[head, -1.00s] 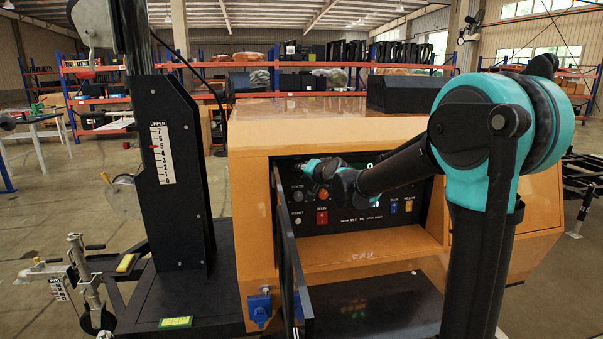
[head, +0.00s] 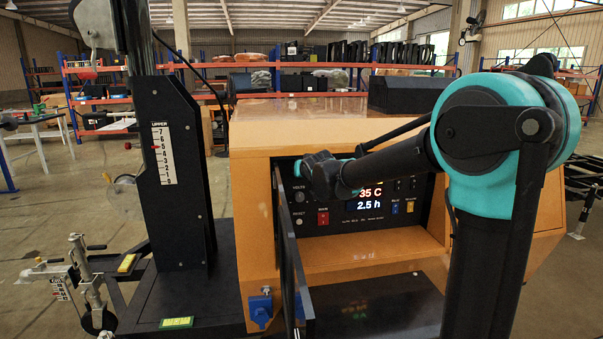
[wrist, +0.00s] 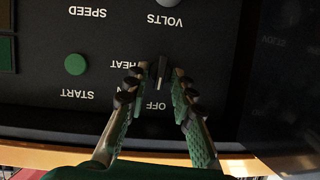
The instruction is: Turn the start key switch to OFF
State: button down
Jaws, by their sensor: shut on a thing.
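The start key switch (wrist: 161,74) is a small dark knob on the black control panel (wrist: 45,120), upside down in the wrist view. Its long axis runs up and down in that view, with its lower end toward the OFF label (wrist: 156,106). The HEAT label (wrist: 125,64) is to its left. My gripper (wrist: 156,82) has a finger on each side of the knob and is shut on it. In the head view my gripper (head: 320,174) is at the panel's upper left; its fingertips and the key switch are hidden there.
A green START button (wrist: 75,64) is beside the gripper. An open dark door (head: 292,262) stands at the panel's left, close to my wrist. The orange housing (head: 255,200) frames the recess. The black mast (head: 180,190) stands farther left.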

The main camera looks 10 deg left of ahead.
jog(key=shift+n+h, duration=0.3)
jog(key=shift+n, duration=0.1)
dwell(0.3)
jog(key=c, duration=1.6)
grip_release()
jog(key=shift+c, duration=0.2)
jog(key=shift+s, duration=0.1)
jog(key=v, duration=1.1)
jog(key=shift+s+r, duration=0.2)
jog(key=shift+s, duration=0.15)
jog(key=shift+d, duration=0.2)
